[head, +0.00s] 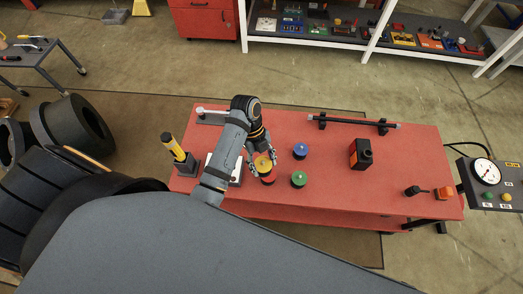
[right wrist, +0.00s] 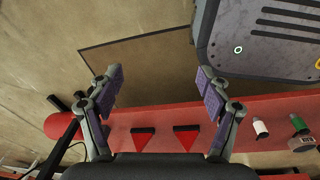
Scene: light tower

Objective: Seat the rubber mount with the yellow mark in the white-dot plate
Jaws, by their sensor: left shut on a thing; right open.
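The rubber mount with the yellow mark (head: 265,164) is a dark round piece with a yellow top, on or just above the red table in the head view. My left gripper (head: 263,169) is shut on it, with fingers at its sides. A pale plate (head: 238,172) lies just left of it, partly hidden by my left arm; I cannot make out a white dot on it. A blue-topped mount (head: 300,151) and a green-topped mount (head: 298,179) stand to the right. My right gripper (right wrist: 158,82) is open and empty in the right wrist view.
A gauge box (head: 487,174) stands beyond the right end.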

